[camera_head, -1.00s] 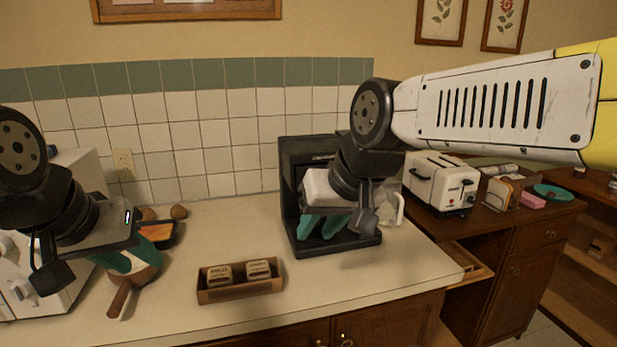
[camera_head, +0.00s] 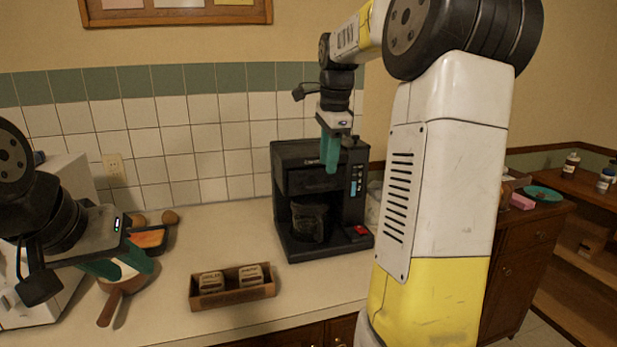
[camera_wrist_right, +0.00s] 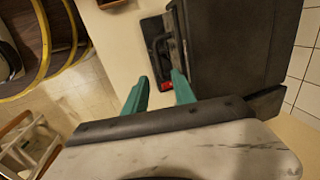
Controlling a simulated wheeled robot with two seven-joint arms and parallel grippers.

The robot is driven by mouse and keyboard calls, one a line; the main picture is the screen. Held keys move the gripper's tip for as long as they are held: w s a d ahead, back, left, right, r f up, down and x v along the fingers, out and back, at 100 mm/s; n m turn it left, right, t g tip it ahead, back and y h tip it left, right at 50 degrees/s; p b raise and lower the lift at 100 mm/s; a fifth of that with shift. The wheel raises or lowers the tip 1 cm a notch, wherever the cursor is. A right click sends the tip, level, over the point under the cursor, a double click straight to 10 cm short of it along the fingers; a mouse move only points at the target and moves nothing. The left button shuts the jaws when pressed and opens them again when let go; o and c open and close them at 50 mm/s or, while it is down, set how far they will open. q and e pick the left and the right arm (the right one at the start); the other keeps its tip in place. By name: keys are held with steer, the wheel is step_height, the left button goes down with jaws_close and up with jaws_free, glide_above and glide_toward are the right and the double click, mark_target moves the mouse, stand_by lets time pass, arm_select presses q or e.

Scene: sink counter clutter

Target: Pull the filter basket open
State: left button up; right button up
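The black coffee maker (camera_head: 352,205) stands on the counter by the tiled wall. A glass carafe (camera_head: 308,222) sits in its lower bay, under the dark upper front that holds the filter basket (camera_head: 303,180); the basket's outline is hard to make out. My right gripper (camera_head: 331,155) points down in front of the machine's upper part, fingers empty. In the right wrist view the gripper (camera_wrist_right: 160,90) is open beside the machine's dark body (camera_wrist_right: 235,45), with the base and red switch below. My left gripper (camera_head: 118,265) appears open over a pan, at left.
A pan (camera_head: 118,290) with a brown handle lies below my left gripper. A box (camera_head: 232,290) with two containers stands mid-counter. An orange-filled tray (camera_head: 150,240) and brown round items lie behind. My right arm covers the counter's right end.

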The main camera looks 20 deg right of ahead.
mark_target(326, 186)
steer(key=shift+w+f, duration=0.25)
steer(key=shift+f, duration=1.1)
steer(key=shift+w+f, duration=0.25)
steer(key=shift+f, duration=1.05)
jaws_close()
